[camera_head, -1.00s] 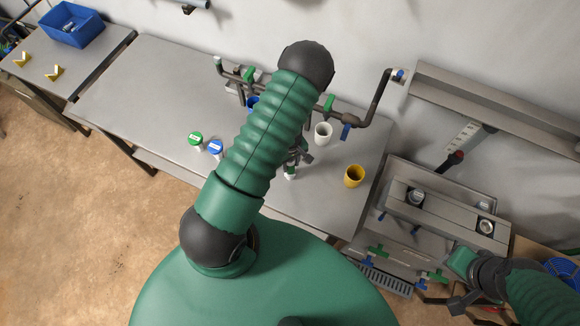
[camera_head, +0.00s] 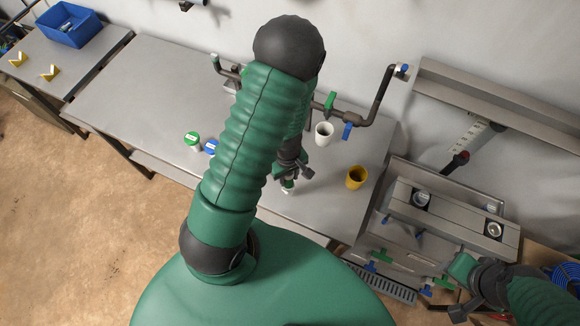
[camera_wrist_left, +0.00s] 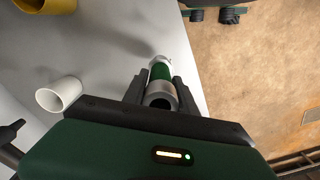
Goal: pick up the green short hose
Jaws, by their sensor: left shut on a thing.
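The green short hose (camera_wrist_left: 160,76) has a green middle and pale metal ends. In the left wrist view it sits between the two dark fingers of my left gripper (camera_wrist_left: 160,92), which is shut on it. In the head view my left gripper (camera_head: 290,176) is over the right part of the grey table, partly behind my own arm. Only a small green and pale end of the hose (camera_head: 288,187) shows below its fingers there. I cannot tell how high the hose is above the table. My right gripper (camera_head: 462,304) is at the lower right; its finger opening is unclear.
A white cup (camera_head: 324,134) and a yellow cup (camera_head: 357,178) stand right of my left gripper. A green-lidded jar (camera_head: 192,140) and a blue-lidded jar (camera_head: 211,147) stand left of my arm. A pipe manifold (camera_head: 372,110) runs along the back. The table's left part is clear.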

